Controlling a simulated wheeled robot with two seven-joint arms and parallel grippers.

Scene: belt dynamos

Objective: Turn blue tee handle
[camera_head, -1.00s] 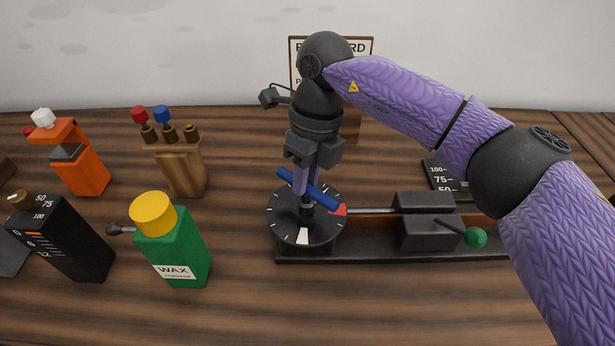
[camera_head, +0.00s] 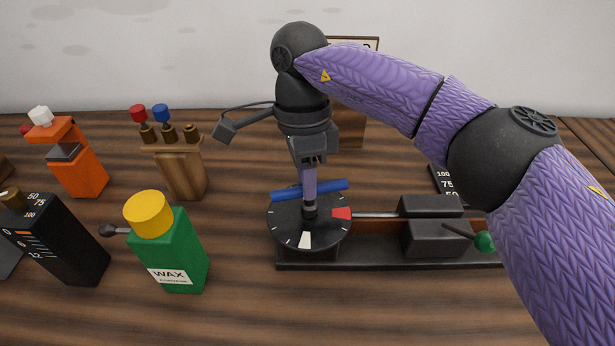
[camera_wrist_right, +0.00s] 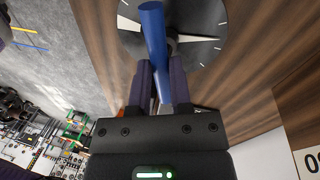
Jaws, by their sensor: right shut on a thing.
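The blue tee handle (camera_head: 335,189) is a blue bar on a dark post above a round black dial (camera_head: 285,228) with white ticks, a red mark and a white mark. My right gripper (camera_head: 309,190) comes down from above and is shut on the blue bar. In the right wrist view the blue bar (camera_wrist_right: 153,40) runs between the two fingers of the gripper (camera_wrist_right: 160,85), with the dial (camera_wrist_right: 205,18) beyond it. In the head view the fingers hide part of the bar. My left gripper is not in view.
A black base (camera_head: 400,264) carries the dial, a rod, grey blocks (camera_head: 435,238) and a green-knobbed lever (camera_head: 484,241). A green wax bottle (camera_head: 180,255), wooden holder (camera_head: 183,170), orange device (camera_head: 80,170) and black box (camera_head: 65,245) stand left. The front table is clear.

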